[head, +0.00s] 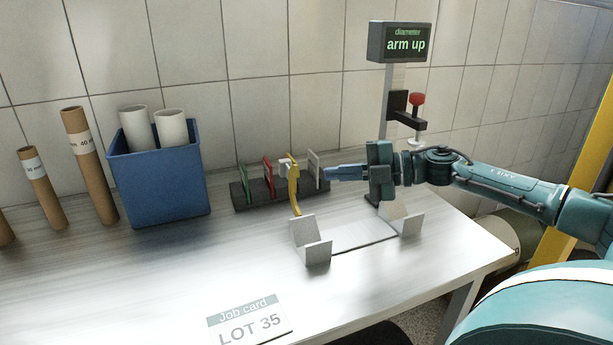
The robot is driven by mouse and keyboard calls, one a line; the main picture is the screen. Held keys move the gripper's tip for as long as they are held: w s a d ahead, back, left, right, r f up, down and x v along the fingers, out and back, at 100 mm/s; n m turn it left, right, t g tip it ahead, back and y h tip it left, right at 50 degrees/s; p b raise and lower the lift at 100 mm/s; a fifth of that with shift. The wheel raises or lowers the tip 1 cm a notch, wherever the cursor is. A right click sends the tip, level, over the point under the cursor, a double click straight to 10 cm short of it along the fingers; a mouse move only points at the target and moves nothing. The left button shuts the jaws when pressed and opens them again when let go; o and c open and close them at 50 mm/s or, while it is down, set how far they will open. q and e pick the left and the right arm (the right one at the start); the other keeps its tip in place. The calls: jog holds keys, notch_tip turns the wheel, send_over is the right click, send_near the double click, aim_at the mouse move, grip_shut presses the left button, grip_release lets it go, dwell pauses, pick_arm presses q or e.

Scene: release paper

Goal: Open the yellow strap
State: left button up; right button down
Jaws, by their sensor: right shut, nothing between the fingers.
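The yellow strap (293,190) stands upright and slightly curved at the front of a dark rack (247,198) on the table. A small light grey piece (285,164) sits at its top; I cannot tell whether it is a clasp. My right gripper (330,173) comes in from the right, with its blue fingers shut and empty. Its tips point left, a short way right of the strap and close to a pale upright plate (314,168) in the rack. I cannot tell whether they touch that plate. My left gripper is out of view.
The rack also holds green (243,178) and red (268,173) pieces. A gauge stand (389,100) reads "arm up". Two grey V-shaped supports (311,245) stand in front. A blue bin (160,187) and brown tubes (88,160) are at left. The front left table is clear except the job card (248,318).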

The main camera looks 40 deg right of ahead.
aim_at(290, 182)
jog(key=w+a+f+p, duration=0.1)
jog(key=w+a+f, duration=0.1)
jog(key=w, duration=0.5)
jog(key=shift+w+a, duration=0.25)
jog(key=shift+w, duration=0.1)
dwell(0.5)
